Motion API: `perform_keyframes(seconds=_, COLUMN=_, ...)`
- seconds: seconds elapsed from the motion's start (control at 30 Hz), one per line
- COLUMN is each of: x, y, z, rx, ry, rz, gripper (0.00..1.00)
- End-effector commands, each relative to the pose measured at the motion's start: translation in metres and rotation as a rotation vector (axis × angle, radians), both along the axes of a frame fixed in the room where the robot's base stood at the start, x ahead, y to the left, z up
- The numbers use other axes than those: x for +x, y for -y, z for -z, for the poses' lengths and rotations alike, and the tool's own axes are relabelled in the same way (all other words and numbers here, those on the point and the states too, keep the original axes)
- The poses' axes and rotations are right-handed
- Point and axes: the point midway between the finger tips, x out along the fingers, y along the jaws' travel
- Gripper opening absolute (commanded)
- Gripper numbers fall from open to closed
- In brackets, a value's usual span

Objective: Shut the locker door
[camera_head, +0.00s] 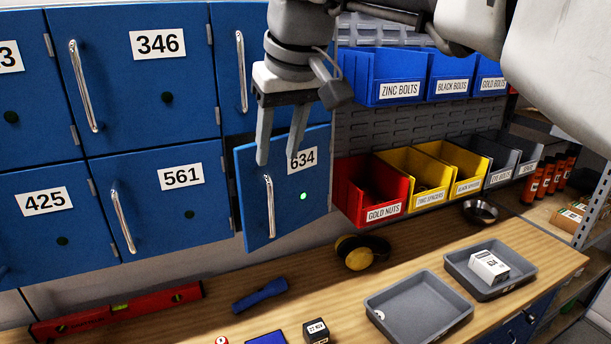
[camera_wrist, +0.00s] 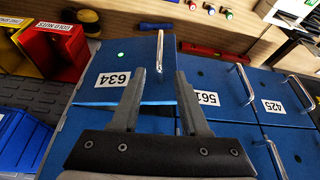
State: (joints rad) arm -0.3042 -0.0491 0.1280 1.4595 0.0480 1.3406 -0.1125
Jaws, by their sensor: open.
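The blue locker door 634 (camera_head: 292,206) stands ajar, its left edge out from the locker front. It has a vertical silver handle (camera_head: 270,206) and a lit green light. In the wrist view the door (camera_wrist: 132,72) shows its handle (camera_wrist: 160,55) ahead of the fingers. My gripper (camera_head: 280,150) is open and empty, in front of the door's upper part, with the fingertips pointing down just above the handle. In the wrist view my gripper (camera_wrist: 160,75) has its fingers spread, with the handle between their lines. I cannot tell whether either finger touches the door.
Lockers 561 (camera_head: 160,205), 346 (camera_head: 135,75) and 425 (camera_head: 45,225) are shut. A red bin (camera_head: 365,188) is close to the right of the door. The wooden workbench (camera_head: 205,312) below holds a torch (camera_head: 260,295), ear defenders (camera_head: 358,254) and grey trays (camera_head: 420,310).

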Motion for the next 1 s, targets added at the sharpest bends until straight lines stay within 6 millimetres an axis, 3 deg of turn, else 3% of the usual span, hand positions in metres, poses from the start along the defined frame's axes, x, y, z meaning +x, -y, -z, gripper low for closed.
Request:
perform_keyframes(seconds=0.3, x=0.023, y=-0.014, z=0.067, rx=-0.003, ry=-0.004, rz=-0.001, gripper=0.45)
perform_keyframes(seconds=0.5, x=0.034, y=-0.02, z=0.096, rx=-0.002, ry=-0.003, rz=0.0, gripper=0.45)
perform_keyframes(seconds=0.7, x=0.039, y=-0.023, z=0.109, rx=-0.001, ry=0.0, rz=0.0, gripper=0.45)
perform_keyframes(seconds=1.0, x=0.039, y=-0.023, z=0.11, rx=0.0, ry=0.0, rz=0.001, gripper=0.43)
